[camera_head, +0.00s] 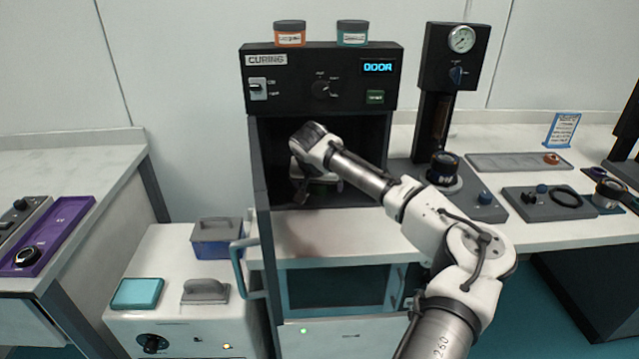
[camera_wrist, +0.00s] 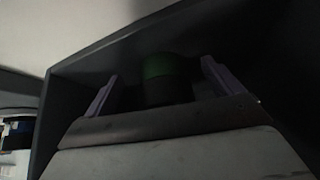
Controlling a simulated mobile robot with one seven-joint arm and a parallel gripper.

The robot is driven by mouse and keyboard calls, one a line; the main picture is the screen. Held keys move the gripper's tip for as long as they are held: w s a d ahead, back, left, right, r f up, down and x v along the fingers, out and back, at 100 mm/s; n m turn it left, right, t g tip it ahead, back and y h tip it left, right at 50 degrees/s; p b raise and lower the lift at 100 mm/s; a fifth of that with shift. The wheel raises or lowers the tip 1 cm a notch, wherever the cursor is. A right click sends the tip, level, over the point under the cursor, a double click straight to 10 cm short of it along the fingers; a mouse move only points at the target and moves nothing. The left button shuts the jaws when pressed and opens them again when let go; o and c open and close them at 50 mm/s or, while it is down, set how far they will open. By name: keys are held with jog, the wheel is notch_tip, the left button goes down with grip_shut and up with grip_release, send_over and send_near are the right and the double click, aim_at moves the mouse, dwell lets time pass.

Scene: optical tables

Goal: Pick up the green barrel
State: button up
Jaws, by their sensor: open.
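The green barrel (camera_wrist: 160,67) stands in shadow inside the curing chamber in the wrist view, with a green upper part and a dark lower part. In the head view my gripper (camera_head: 305,190) is inside the open chamber of the curing unit (camera_head: 330,55). The barrel cannot be made out there, hidden by the arm and the dark.
The chamber walls (camera_head: 261,165) stand close around my gripper. Orange (camera_head: 289,38) and teal (camera_head: 352,38) jars stand on top of the unit. A press with a gauge (camera_head: 461,39) stands to the right. A blue handle (camera_head: 246,265) juts out at the left front.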

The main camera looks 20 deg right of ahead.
jog(key=w, duration=0.1)
jog(key=w+d, duration=0.1)
jog(key=w+p, duration=0.1)
jog(key=shift+w+d+r, duration=0.2)
jog(key=shift+d, duration=0.15)
jog(key=shift+w+d+f+p, duration=0.1)
jog(key=shift+w+f+p, duration=0.2)
jog(key=shift+f, duration=0.35)
jog(key=c, duration=1.3)
jog(key=shift+o, duration=0.2)
jog(key=shift+r+b, duration=0.15)
jog(key=shift+b, duration=0.25)
jog(key=shift+s+d+r, duration=0.1)
jog(key=shift+s, duration=0.2)
jog(key=s+b, duration=0.1)
jog(key=s, duration=0.4)
jog(key=s+d+b, duration=0.1)
jog(key=s, duration=0.5)
jog(key=s+d+b, duration=0.1)
jog(key=s+b, duration=0.1)
jog(key=s, duration=0.4)
jog(key=shift+s, duration=0.15)
jog(key=shift+s+a, duration=0.1)
jog(key=shift+s, duration=0.05)
